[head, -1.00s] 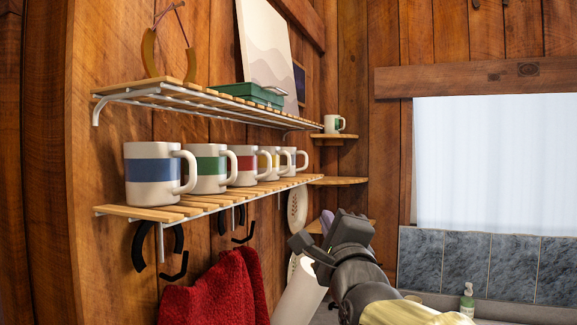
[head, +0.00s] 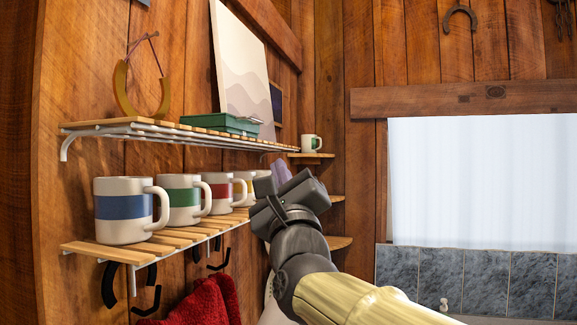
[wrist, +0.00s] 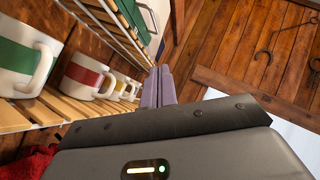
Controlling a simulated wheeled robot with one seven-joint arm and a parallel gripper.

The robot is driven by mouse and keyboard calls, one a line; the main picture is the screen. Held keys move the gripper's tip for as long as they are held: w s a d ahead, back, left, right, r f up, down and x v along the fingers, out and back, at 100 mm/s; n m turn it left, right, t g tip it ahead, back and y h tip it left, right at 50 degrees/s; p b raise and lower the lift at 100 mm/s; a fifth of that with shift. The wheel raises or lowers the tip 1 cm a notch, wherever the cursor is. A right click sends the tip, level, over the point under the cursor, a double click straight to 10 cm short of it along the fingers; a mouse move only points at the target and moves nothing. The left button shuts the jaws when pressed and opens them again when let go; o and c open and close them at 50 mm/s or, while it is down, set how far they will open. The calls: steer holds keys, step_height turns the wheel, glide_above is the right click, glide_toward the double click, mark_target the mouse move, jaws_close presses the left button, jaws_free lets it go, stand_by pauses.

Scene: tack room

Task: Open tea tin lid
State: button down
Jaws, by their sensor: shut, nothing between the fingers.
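A flat green tin (head: 232,124), which I take to be the tea tin, lies on the upper slatted shelf (head: 165,132). A light metal piece shows at its right end, and its lid looks closed. My gripper (head: 280,171) is below and to the right of the tin, level with the lower shelf's mugs. Its purple fingers point up and away, shut and empty, apart from the tin. In the wrist view the closed fingers (wrist: 160,86) point toward the corner, and part of the green tin (wrist: 132,14) shows at the top.
Several striped mugs, including a blue one (head: 124,208), stand on the lower shelf (head: 100,253) beside my arm. A pale picture (head: 243,72) leans behind the tin. A small mug (head: 311,143) stands on a corner shelf. Open room lies right, before the window (head: 480,180).

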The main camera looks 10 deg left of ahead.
mark_target(261, 122)
steer(key=p+x, duration=0.2)
steer(key=x, duration=0.1)
steer(key=s+r+p+x, duration=0.1)
steer(key=p+x, duration=0.4)
steer(key=x, duration=0.1)
steer(key=shift+s+a+r, duration=0.2)
steer(key=shift+a+r, duration=0.05)
steer(key=shift+a, duration=0.15)
steer(key=shift+a+r+p, duration=0.35)
steer(key=shift+a+p, duration=0.05)
steer(key=shift+p, duration=0.3)
steer(key=shift+w+d, duration=0.1)
